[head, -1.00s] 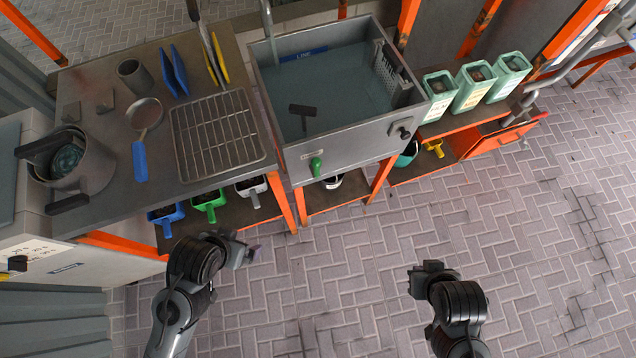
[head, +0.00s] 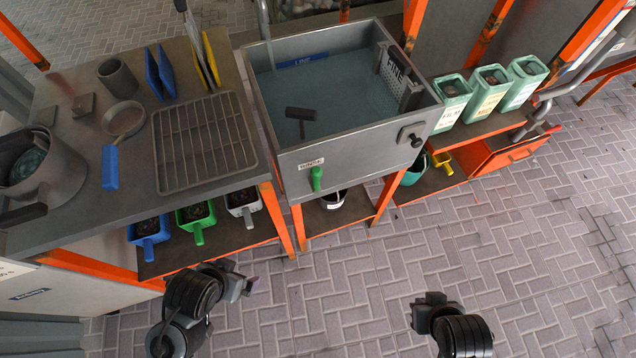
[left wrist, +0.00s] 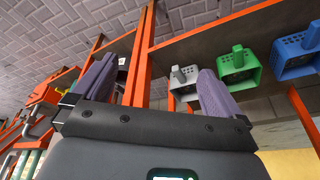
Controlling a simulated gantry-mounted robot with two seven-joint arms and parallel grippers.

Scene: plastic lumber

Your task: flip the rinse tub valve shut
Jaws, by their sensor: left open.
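The rinse tub (head: 350,138) is a grey metal basin of water on an orange frame at the back centre of the head view. Its valve has a green handle (head: 316,178) hanging down on the front wall, below a small white label. My left gripper (head: 246,284) is low in front of the bench, below and left of the valve and apart from it. In the left wrist view its two purple-grey fingers (left wrist: 158,85) are spread with nothing between them. My right gripper (head: 428,300) is low over the floor at right; its fingers are too small to read.
Blue, green and white scoops (head: 195,214) sit on the shelf under the left bench. A wire rack (head: 203,142) and a pot (head: 45,175) are on that bench. Green canisters (head: 490,92) stand right of the tub. The brick floor (head: 340,290) in front is clear.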

